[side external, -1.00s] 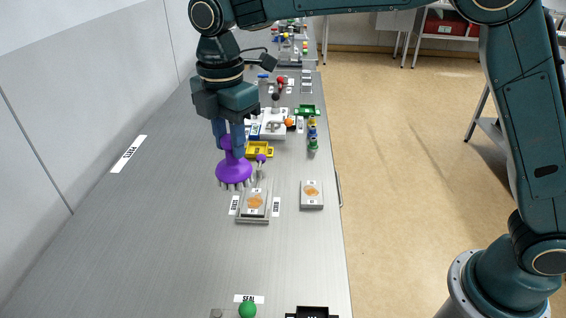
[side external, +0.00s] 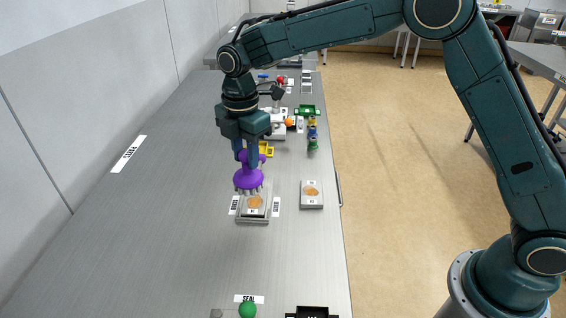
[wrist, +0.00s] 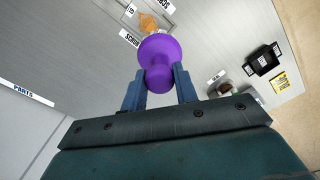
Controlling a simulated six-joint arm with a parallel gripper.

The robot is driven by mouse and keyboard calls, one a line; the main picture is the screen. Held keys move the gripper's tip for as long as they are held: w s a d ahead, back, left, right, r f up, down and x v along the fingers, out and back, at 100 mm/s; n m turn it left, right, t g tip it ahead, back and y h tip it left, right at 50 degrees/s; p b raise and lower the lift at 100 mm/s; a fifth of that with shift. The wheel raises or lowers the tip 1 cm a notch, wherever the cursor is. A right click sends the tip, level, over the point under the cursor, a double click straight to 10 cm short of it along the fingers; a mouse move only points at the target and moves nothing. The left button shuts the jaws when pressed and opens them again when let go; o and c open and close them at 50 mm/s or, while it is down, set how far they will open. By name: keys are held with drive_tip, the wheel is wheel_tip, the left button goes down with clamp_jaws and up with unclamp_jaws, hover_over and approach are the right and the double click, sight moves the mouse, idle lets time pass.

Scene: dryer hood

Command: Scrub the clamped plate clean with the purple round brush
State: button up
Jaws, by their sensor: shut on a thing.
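My gripper (side external: 246,160) is shut on the purple round brush (side external: 248,180), bristles pointing down. The brush also shows between the fingers in the wrist view (wrist: 160,58). The clamped plate (side external: 254,211) sits in a grey holder on the bench, with an orange-brown stain on its face. The brush is at the far edge of this plate and hides part of the holder behind it. I cannot tell whether the bristles touch it. The stain (wrist: 148,23) shows just beyond the brush in the wrist view.
A second stained plate (side external: 312,195) lies to the right, near the bench edge. Yellow, green and white items stand farther back. A green ball (side external: 248,309) and a black tray (side external: 312,313) are at the near end. The bench's left side is clear.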

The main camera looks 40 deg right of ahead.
sight(250, 179)
drive_tip(key=shift+w+d+f, duration=0.2)
drive_tip(key=shift+d+f, duration=0.2)
drive_tip(key=shift+f, duration=3.6)
drive_tip(key=shift+w+d+f, duration=0.35)
drive_tip(key=shift+w+f, duration=0.05)
drive_tip(key=shift+f, duration=0.1)
drive_tip(key=shift+c, duration=0.3)
drive_tip(key=shift+w+d+f, duration=0.1)
drive_tip(key=shift+w+d, duration=1.85)
drive_tip(key=shift+s+a, duration=2.4)
drive_tip(key=shift+r, duration=4.15)
